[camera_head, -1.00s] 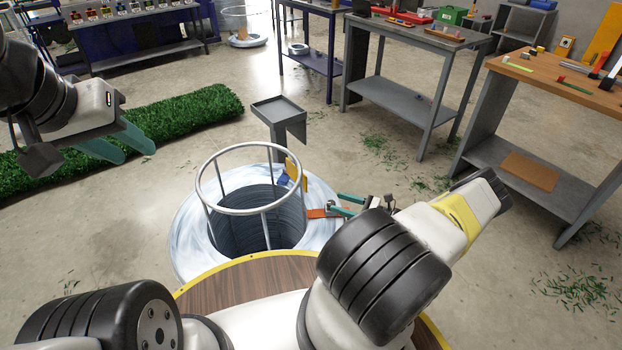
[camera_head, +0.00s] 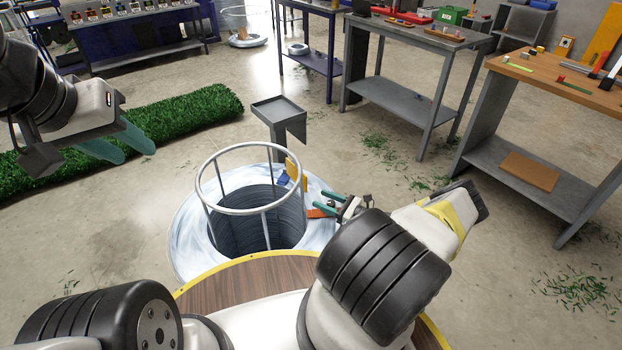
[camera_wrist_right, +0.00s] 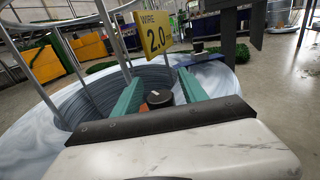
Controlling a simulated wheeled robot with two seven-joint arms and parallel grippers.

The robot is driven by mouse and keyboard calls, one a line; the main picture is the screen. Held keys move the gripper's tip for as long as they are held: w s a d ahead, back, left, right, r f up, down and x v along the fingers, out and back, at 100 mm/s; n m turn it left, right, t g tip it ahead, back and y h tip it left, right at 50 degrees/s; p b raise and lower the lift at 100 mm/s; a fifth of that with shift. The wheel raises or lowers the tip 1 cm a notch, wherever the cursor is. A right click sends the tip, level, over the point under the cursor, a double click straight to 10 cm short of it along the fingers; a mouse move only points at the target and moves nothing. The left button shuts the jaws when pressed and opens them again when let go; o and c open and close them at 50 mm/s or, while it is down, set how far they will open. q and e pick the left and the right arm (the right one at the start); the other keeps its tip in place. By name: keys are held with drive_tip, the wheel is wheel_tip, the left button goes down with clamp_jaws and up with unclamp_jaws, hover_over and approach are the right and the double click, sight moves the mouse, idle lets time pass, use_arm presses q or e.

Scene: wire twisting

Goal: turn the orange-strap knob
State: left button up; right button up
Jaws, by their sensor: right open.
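The knob (camera_wrist_right: 160,98) is a short black cylinder on the wire coil (camera_wrist_right: 80,145), with a bit of orange strap (camera_wrist_right: 145,109) beside it. The orange strap also shows in the head view (camera_head: 317,213) on the coil's right side. My right gripper (camera_wrist_right: 161,92) is open, its green fingers on either side of the knob; I cannot tell whether they touch it. In the head view, my right gripper (camera_head: 326,203) is above the strap, and the knob is too small to make out. My left gripper (camera_head: 134,152) is open and empty, over the floor and grass roll at the left.
A metal ring frame (camera_head: 241,208) stands in the coil's middle. A yellow "WIRE 2.0" tag (camera_wrist_right: 155,34) and a blue piece (camera_wrist_right: 189,60) are close beyond my right fingers. A grey stand (camera_head: 277,107) is behind the coil. A workbench (camera_head: 560,78) stands at right.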

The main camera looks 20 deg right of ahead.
clamp_jaws()
